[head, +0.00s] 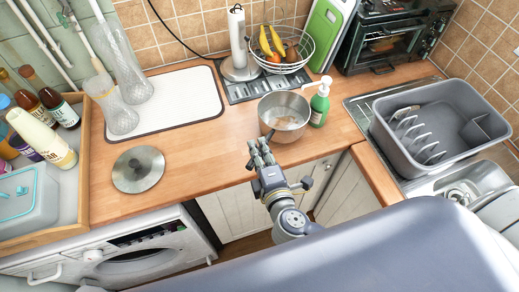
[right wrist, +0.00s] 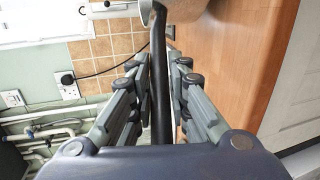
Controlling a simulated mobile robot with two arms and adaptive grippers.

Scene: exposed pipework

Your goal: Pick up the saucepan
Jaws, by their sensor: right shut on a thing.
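The saucepan (head: 284,116) is a round metal pan near the front edge of the wooden worktop (head: 226,160). My right gripper (head: 261,152) is at the pan's near side, over the worktop's front edge. In the right wrist view, my right gripper's fingers (right wrist: 161,72) lie on both sides of the pan's dark handle (right wrist: 158,98), shut on it. The pan body (right wrist: 170,10) shows only partly at the top there. I cannot tell whether the pan touches the worktop. My left gripper is not in view.
A green soap bottle (head: 320,102) stands close to the pan's right. A metal lid (head: 138,169) lies to the left. A wire fruit bowl (head: 283,55) is behind, and a grey dish tub (head: 436,118) is at the right. The worktop between lid and pan is clear.

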